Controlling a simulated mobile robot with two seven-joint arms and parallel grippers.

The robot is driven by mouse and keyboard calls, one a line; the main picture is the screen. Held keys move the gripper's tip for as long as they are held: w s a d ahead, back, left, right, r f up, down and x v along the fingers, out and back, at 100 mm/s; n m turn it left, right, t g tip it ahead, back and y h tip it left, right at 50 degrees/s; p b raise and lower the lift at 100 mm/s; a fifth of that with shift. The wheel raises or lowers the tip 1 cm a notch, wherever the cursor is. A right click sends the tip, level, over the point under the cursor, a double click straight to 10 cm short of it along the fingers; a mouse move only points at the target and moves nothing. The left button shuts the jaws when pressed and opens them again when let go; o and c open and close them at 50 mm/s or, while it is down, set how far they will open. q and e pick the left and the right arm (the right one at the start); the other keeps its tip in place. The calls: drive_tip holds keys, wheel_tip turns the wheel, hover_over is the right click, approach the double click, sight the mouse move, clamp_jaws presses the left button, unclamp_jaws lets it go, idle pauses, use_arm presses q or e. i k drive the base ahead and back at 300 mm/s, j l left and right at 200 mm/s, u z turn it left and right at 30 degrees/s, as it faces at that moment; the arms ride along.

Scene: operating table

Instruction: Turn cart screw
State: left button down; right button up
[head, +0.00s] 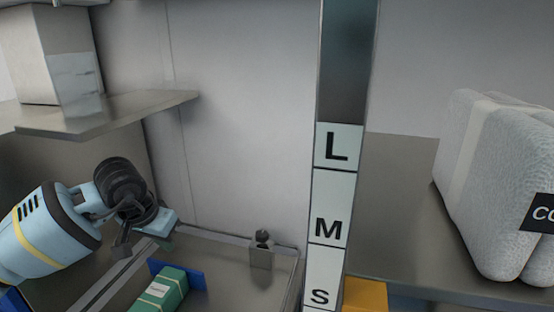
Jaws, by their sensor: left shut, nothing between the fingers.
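A small metal block with a dark round knob on top, which looks like the cart screw (262,240), stands at the back right corner of the metal-edged tray or cart top. My left arm comes in from the left, light blue with a yellow band and a black wrist. My left gripper (136,232) is shut and empty, to the left of the screw and clearly apart from it. Its fingertips are small and partly hidden by the wrist. My right gripper is not in view.
A green box (162,290) lies by a blue divider at the front. A post with L, M and S labels (333,190) stands right of the screw. A shelf (110,112) juts out at upper left. A wrapped grey pack (480,180) stands at right, near a yellow box (365,296).

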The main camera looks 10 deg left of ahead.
sight(261, 235)
drive_tip(key=k, duration=1)
